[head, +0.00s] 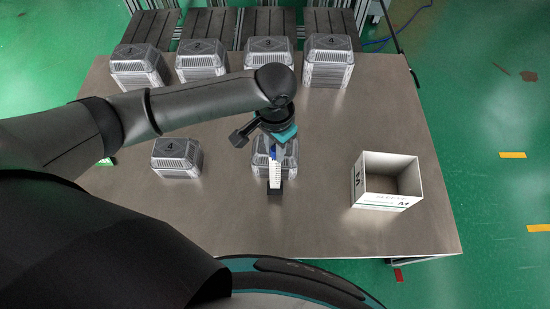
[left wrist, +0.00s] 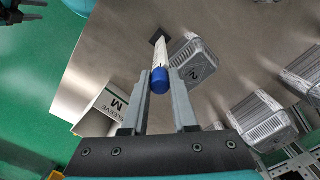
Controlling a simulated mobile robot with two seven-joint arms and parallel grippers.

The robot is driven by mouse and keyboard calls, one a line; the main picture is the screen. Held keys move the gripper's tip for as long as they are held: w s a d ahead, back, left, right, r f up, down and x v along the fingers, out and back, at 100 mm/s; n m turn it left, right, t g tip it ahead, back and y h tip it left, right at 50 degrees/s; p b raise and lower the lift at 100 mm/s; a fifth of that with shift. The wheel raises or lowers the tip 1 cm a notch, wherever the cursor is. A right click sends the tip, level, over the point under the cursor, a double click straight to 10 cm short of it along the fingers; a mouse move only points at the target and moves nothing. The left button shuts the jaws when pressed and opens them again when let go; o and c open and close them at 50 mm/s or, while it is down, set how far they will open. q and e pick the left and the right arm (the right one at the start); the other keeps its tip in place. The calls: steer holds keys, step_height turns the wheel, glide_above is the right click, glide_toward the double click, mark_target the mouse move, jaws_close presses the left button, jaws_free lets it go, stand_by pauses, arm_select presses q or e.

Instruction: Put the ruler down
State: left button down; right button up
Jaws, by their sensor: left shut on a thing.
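The ruler (head: 275,174) shows as a slim white piece with a blue upper end and a black lower end. In the left wrist view, the ruler (left wrist: 168,52) points away from the camera, its rounded blue end between the fingers. My left gripper (head: 276,150) is shut on it near the blue end and holds it over the middle of the table, in front of a foil tray stack (head: 260,160) that it partly hides. The left gripper's fingers (left wrist: 160,78) are clear in the wrist view. I cannot tell whether the black end touches the table.
Several foil tray stacks stand along the table's back (head: 328,62), and another (head: 176,158) stands at left. An open white box (head: 388,203) stands at right. The table (head: 330,225) is bare between the held ruler and the box. A dark part of mine (left wrist: 22,10) shows top left.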

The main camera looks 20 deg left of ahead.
arm_select(q)
step_height(320, 180, down, 4)
steer(key=shift+f+b, duration=0.15)
steer(key=shift+b, duration=0.5)
steer(key=c, duration=0.7)
jaws_free()
steer(key=shift+f, duration=0.1)
step_height(320, 180, up, 12)
steer(key=p, duration=0.3)
steer(key=shift+p, duration=0.3)
